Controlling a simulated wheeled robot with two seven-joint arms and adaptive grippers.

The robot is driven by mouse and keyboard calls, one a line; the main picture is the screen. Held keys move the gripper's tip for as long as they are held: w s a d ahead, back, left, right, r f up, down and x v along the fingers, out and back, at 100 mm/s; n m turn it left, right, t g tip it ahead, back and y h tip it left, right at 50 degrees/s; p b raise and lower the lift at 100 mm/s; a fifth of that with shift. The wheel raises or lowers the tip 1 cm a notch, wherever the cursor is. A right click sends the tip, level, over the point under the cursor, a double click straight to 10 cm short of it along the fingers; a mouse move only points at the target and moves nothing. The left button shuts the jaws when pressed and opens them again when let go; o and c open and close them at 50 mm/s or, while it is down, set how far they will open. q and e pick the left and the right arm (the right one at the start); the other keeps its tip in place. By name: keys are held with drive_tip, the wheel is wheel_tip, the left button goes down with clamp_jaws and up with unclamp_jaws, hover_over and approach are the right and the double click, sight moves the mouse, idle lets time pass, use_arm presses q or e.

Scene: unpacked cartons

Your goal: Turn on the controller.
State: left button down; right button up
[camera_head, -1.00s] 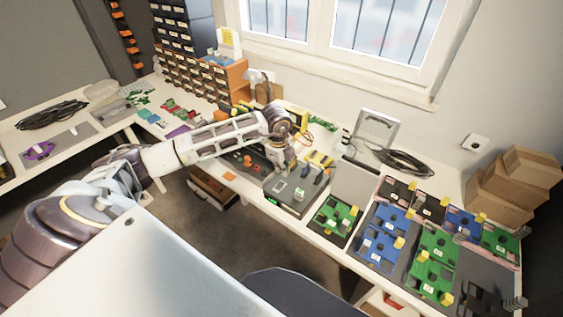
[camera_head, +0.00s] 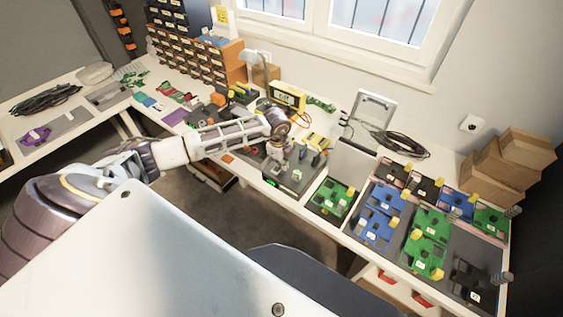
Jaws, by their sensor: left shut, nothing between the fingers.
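A grey box-shaped device (camera_head: 297,178), probably the controller, sits on the workbench near its front edge, with a small white-and-green part on top and a small green light low on its front left. My left gripper (camera_head: 275,166) is shut and empty, pointing down at the back left of this device. It covers part of the device, and I cannot tell whether the fingertips touch it. A yellow meter with a display (camera_head: 287,97) stands behind my left arm. My right gripper is not in view.
A green circuit board (camera_head: 332,197) lies just right of the device. More green, blue and black boards (camera_head: 433,222) fill the bench's right side. A grey upright panel (camera_head: 372,110), black cable (camera_head: 402,143) and cardboard boxes (camera_head: 507,165) stand behind. Drawer cabinets (camera_head: 200,60) are at the back left.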

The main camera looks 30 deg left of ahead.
use_arm(q)
drive_tip(key=shift+w+f+b, duration=0.1)
drive_tip(key=shift+f+b, duration=0.3)
drive_tip(key=shift+r, duration=0.1)
drive_tip(key=shift+s+p, duration=0.3)
